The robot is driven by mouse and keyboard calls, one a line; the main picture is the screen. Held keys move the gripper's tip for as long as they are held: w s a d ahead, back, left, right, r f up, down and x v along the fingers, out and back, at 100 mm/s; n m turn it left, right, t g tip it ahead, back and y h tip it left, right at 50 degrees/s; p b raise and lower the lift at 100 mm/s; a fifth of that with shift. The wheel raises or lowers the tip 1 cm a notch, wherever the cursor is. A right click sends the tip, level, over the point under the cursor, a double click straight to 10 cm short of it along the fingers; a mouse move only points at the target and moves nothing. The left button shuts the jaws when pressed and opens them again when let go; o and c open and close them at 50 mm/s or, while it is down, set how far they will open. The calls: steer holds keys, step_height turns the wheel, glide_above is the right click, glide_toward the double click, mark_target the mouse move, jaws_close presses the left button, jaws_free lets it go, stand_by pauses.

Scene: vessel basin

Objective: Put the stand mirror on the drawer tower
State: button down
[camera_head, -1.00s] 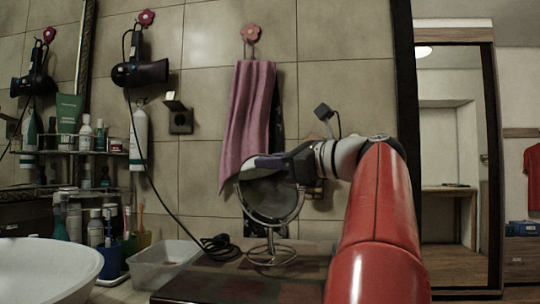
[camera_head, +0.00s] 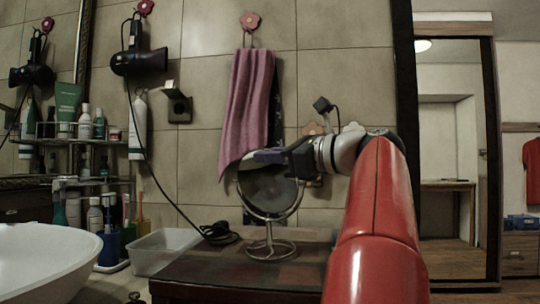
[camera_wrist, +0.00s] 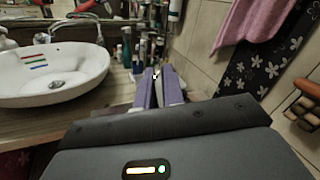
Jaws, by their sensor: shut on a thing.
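The stand mirror (camera_head: 266,187), a round mirror on a wire stem with a ring base, is upright in the head view. My gripper (camera_head: 270,157) is shut on the top of its rim. The ring base shows over the dark top of the drawer tower (camera_head: 190,272); I cannot tell whether it touches or hovers just above. My red arm hides the tower's right side. In the wrist view my gripper's purple fingers (camera_wrist: 157,92) are close together, with a thin edge between them.
A clear bin (camera_head: 155,252) stands left of the tower, beside a white basin (camera_head: 45,262) and a shelf of bottles (camera_head: 85,140). A black cable (camera_head: 218,232) lies at the tower's back left. A pink towel (camera_head: 245,110) hangs behind the mirror.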

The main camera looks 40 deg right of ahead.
steer(key=shift+f, duration=0.1)
steer(key=c, duration=1.4)
jaws_free()
steer(key=shift+c, duration=0.2)
steer(key=shift+s, duration=0.1)
steer(key=v, duration=0.7)
steer(key=shift+s, duration=0.3)
